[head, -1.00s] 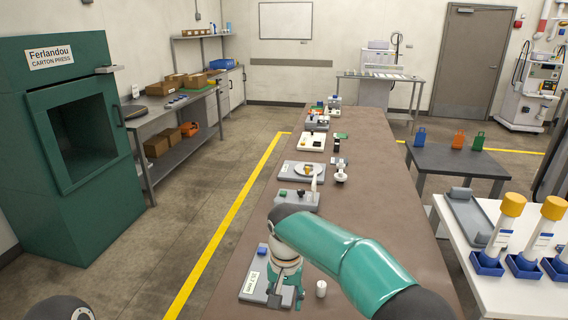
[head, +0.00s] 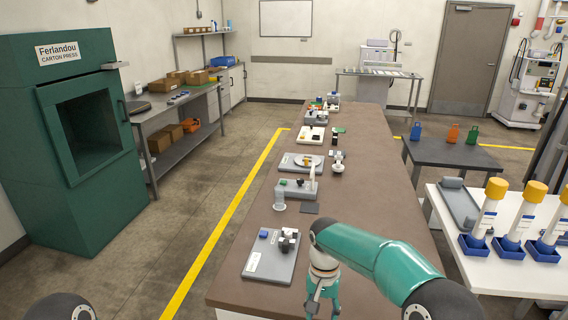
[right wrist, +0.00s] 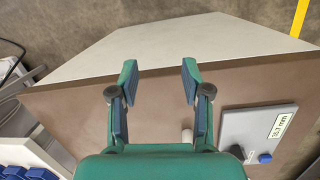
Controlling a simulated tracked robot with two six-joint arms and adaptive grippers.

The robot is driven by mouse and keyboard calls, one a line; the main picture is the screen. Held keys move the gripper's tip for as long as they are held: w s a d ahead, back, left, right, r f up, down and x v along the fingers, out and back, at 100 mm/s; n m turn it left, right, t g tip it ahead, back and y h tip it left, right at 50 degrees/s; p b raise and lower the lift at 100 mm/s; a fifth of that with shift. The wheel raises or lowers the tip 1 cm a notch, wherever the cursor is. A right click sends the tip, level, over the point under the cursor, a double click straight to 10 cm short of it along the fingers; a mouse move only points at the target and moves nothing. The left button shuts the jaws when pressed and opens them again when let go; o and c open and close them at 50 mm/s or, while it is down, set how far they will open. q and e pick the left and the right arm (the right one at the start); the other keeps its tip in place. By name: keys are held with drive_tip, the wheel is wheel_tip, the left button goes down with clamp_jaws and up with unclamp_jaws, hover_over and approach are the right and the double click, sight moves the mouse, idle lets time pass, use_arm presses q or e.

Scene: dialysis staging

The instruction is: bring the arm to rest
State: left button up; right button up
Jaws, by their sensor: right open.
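My right arm reaches in from the lower right over the brown bench (head: 375,205). My right gripper (head: 322,300) points down near the bench's front, right of a grey labelled plate (head: 262,270). In the right wrist view the same gripper (right wrist: 160,75) has its two blue-padded fingers wide apart, with nothing between the tips. A small white cylinder (right wrist: 187,135) stands on the bench close below it, partly hidden by the gripper body. My left gripper is not in view.
The plate bears a blue knob (head: 264,234) and a black-and-white fixture (head: 288,238). A clear bottle (head: 279,200) and a dark square (head: 310,208) lie beyond. Bottles with yellow caps (head: 496,188) stand on the white table at right. The bench's right half is clear.

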drive_tip(key=s+d+f+g+y, duration=0.1)
drive_tip(key=s+d+f, duration=0.2)
drive_tip(key=s+f, duration=0.45)
drive_tip(key=s+d+f+g+y, duration=0.1)
drive_tip(key=s+d+f+g, duration=0.15)
drive_tip(key=s+f, duration=0.5)
drive_tip(key=s+a+f+n+t+y, duration=0.1)
drive_tip(key=s+a+f+t+y, duration=0.1)
drive_tip(key=s+f+t, duration=0.4)
drive_tip(key=shift+s+n, duration=0.4)
drive_tip(key=shift+s, duration=1.85)
drive_tip(key=shift+a, duration=0.1)
